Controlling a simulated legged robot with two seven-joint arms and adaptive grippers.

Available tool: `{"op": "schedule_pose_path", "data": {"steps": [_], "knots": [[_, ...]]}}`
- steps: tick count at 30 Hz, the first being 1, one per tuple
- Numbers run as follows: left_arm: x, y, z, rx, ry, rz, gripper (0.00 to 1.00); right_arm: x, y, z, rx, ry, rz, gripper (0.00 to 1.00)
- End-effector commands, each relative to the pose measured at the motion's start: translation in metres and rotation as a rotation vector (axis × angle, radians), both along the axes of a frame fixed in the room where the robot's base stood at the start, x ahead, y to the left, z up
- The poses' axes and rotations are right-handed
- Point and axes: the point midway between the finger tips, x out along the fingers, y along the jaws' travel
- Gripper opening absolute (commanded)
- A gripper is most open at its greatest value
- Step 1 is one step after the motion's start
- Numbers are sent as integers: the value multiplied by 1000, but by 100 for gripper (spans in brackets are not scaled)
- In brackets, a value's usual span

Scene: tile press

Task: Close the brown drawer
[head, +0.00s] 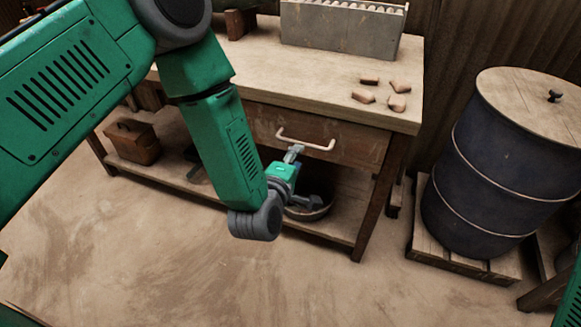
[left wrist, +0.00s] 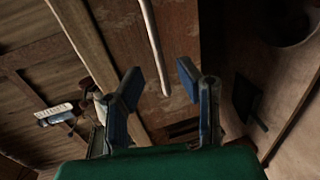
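The brown drawer (head: 350,147) sits under the top of a wooden workbench, with a pale bar handle (head: 318,147) on its front. No clear gap shows around the drawer front, so I cannot tell how far out it stands. My left gripper (head: 294,152) is just below and in front of the handle. In the left wrist view my left gripper (left wrist: 159,80) has its two blue-padded fingers apart. The handle (left wrist: 153,45) reaches toward the gap between them, and I cannot tell whether they touch. My right gripper is out of view.
The workbench top (head: 330,84) holds a grey crate (head: 340,30) and several small brown tile pieces (head: 363,97). A lower shelf (head: 335,228) carries a wooden box (head: 132,142) and a round bowl. A dark blue barrel (head: 490,165) stands on a pallet at right. The front floor is clear.

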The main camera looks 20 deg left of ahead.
Motion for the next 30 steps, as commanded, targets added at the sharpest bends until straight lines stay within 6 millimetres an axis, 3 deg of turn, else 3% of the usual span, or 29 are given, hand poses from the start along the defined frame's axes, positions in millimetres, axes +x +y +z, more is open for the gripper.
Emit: {"op": "schedule_pose_path", "data": {"steps": [3,9,26,30], "knots": [[-23,0,4,-1,4,-1,31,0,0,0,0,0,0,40],[-45,1,8,0,2,-1,31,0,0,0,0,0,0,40],[-49,1,9,3,4,-3,31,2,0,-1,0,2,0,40],[-63,4,-14,116,93,-61,31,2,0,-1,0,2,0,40]]}}
